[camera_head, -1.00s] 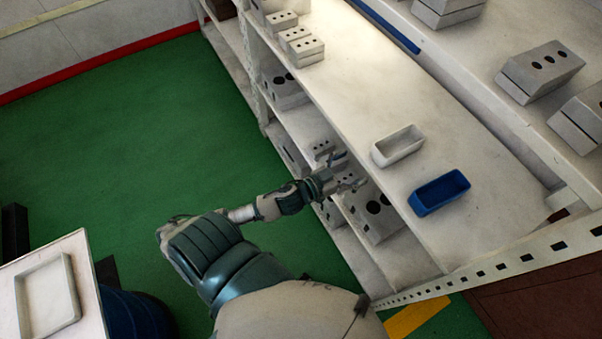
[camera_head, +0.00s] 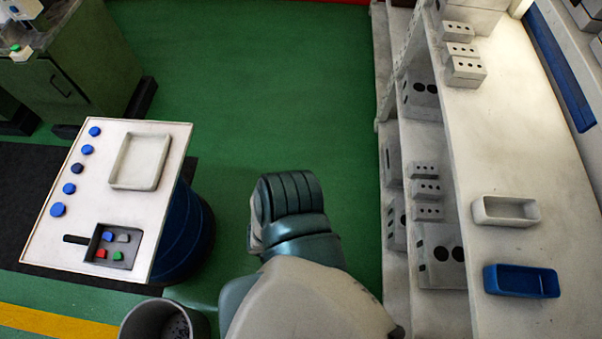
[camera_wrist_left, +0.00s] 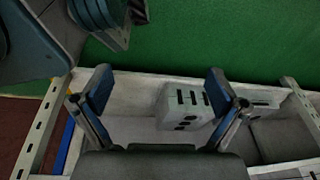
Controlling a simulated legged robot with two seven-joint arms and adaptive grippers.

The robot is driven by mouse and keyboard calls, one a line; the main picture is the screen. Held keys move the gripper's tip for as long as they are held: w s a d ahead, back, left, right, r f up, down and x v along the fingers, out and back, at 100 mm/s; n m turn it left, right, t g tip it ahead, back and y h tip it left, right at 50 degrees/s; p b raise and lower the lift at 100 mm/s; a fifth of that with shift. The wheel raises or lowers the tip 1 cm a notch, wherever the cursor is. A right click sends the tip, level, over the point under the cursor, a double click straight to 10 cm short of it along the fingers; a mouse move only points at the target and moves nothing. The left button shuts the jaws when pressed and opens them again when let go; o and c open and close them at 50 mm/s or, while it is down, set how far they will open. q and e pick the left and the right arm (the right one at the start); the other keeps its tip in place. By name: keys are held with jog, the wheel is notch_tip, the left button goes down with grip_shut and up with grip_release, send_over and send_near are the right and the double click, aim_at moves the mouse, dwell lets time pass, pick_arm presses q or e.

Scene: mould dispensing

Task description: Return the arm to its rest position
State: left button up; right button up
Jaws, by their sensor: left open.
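My left gripper (camera_wrist_left: 158,84) is open in the left wrist view, with its two blue-padded fingers wide apart and nothing between them. A pale slotted block (camera_wrist_left: 190,105) stands on the shelf (camera_wrist_left: 135,130) beyond the fingers. I cannot tell how far the fingers are from it. In the head view one of my arms (camera_head: 295,215) shows at the bottom centre, bent over the green floor. Its forearm and gripper are hidden there. My right gripper is in no view.
A shelf rack (camera_head: 515,150) with several metal blocks stands at right. Its top holds a white tray (camera_head: 507,221) and a blue tray (camera_head: 521,293). A button panel (camera_head: 85,185) and a grey bin (camera_head: 130,327) stand at left. Green floor lies clear between.

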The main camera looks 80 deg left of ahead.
pick_arm(q)
jog(key=s+d+f+g, duration=0.1)
jog(key=s+d+f, duration=0.1)
jog(key=s, duration=0.5)
jog(key=shift+s+f+g+b, duration=0.3)
jog(key=shift+f+b, duration=0.15)
dwell(0.5)
